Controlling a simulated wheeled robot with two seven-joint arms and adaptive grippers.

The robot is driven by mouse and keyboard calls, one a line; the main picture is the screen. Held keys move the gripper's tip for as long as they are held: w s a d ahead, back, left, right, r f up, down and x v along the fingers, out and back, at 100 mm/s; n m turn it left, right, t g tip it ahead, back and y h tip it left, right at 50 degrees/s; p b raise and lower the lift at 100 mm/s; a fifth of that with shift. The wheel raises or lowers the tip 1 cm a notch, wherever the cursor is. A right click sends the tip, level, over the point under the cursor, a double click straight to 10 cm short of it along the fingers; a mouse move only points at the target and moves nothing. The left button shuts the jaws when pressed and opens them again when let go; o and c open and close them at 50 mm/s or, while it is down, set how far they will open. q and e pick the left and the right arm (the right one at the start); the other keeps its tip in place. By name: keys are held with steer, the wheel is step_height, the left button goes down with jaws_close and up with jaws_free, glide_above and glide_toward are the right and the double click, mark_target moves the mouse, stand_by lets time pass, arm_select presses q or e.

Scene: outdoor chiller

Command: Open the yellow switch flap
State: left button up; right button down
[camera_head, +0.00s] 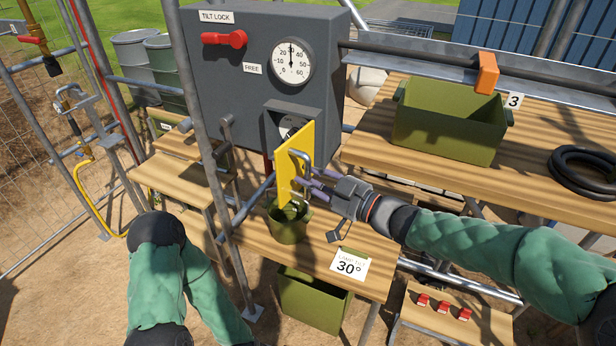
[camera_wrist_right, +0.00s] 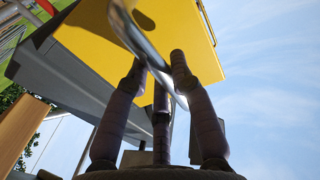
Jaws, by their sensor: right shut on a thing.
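The yellow switch flap (camera_head: 293,160) stands swung out from the front of the grey control box (camera_head: 255,85), baring a recess (camera_head: 289,125) with a dark dial behind it. A metal loop handle (camera_head: 306,163) is on the flap's right face. My right gripper (camera_head: 312,187) is shut on the handle. The right wrist view shows its fingers (camera_wrist_right: 160,75) around the metal handle (camera_wrist_right: 135,35), with the yellow flap (camera_wrist_right: 195,45) close behind. My left arm shows at the lower left, but its gripper is not visible.
The box carries a red tilt lock lever (camera_head: 224,39) and a round gauge (camera_head: 291,63). A green pot (camera_head: 288,225) and a 30° card (camera_head: 349,265) are on the lower bench. A post (camera_head: 200,120) stands left of the flap. A green bin (camera_head: 447,125) is at right.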

steer(key=shift+w+d+r, duration=0.15)
steer(key=shift+d+r, duration=0.15)
steer(key=c, duration=1.4)
jaws_free()
steer(key=shift+c, duration=0.2)
steer(key=o, duration=0.4)
steer(key=shift+w+f, duration=0.2)
steer(key=shift+s, duration=0.15)
steer(key=shift+s+d, duration=0.15)
steer(key=v, duration=1.1)
steer(key=shift+d, duration=0.3)
